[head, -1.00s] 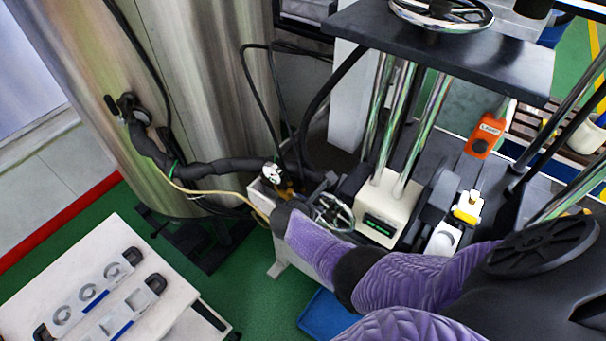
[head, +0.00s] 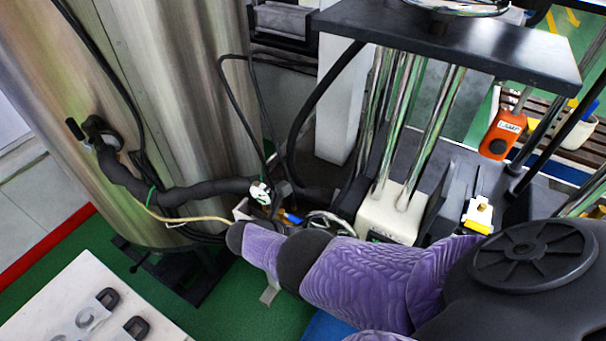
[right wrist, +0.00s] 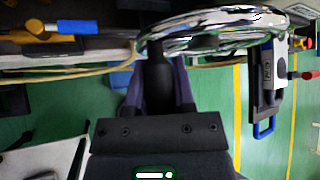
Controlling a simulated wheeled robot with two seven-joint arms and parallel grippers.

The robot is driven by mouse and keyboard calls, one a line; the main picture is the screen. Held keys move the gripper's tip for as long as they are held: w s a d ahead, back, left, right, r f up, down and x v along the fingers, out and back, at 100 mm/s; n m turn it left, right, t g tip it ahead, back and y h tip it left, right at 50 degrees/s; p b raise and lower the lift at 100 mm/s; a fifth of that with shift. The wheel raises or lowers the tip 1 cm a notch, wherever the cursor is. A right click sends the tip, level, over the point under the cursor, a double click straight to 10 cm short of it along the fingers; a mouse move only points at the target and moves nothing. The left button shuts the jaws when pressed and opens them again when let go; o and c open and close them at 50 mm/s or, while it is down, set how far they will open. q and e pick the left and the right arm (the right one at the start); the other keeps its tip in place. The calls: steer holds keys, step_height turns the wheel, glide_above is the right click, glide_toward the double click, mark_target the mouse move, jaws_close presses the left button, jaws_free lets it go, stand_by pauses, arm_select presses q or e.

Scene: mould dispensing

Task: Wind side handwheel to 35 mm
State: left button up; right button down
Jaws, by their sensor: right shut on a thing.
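The side handwheel (head: 332,222) is a chrome wheel beside the white housing (head: 392,212); in the head view only part of its rim shows behind my right arm. In the right wrist view its chrome rim (right wrist: 215,30) spans the top, with a dark handle (right wrist: 159,75) pointing down from it. My right gripper (right wrist: 160,100) is shut on this handle, one finger each side. In the head view the arm hides this gripper. The housing's readout is almost wholly covered by my arm, so no value can be read. My left gripper is in neither view.
A steel tank (head: 170,100) with a black hose (head: 185,192) stands at left. Chrome columns (head: 425,135) carry a dark plate (head: 450,45) above the housing. An orange lamp-like box (head: 501,135) hangs at right. A white table (head: 90,300) is at lower left.

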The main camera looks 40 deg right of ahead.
steer(key=shift+f, duration=0.1)
stand_by(0.4)
steer(key=shift+c, duration=2.2)
jaws_free()
steer(key=p+v, duration=0.3)
steer(key=v, duration=0.7)
